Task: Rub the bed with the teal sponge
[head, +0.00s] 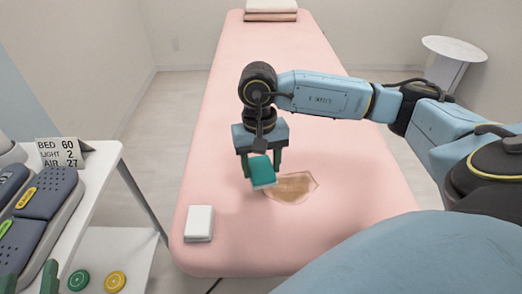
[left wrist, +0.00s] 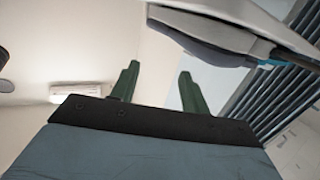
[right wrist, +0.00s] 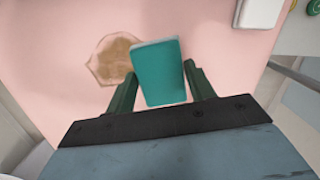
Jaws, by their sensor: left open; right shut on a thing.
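The teal sponge (head: 262,173), with a pale underside layer, is held between the fingers of my right gripper (head: 261,165), over the near half of the pink bed (head: 225,130). In the right wrist view the sponge (right wrist: 158,75) sits tilted between the fingers. A brown stain (head: 292,187) lies on the bed just right of the sponge; the sponge overlaps its left edge in the head view. I cannot tell whether the sponge touches the bed. My left gripper (left wrist: 157,85) is open and empty, with its fingers apart, in the left wrist view.
A white block (head: 199,223) lies on the bed's near left corner. A white cart (head: 100,190) at left holds dark grey handsets (head: 40,205) and a sign (head: 60,152). Folded towels (head: 271,10) lie at the far end. A round white table (head: 453,48) stands at back right.

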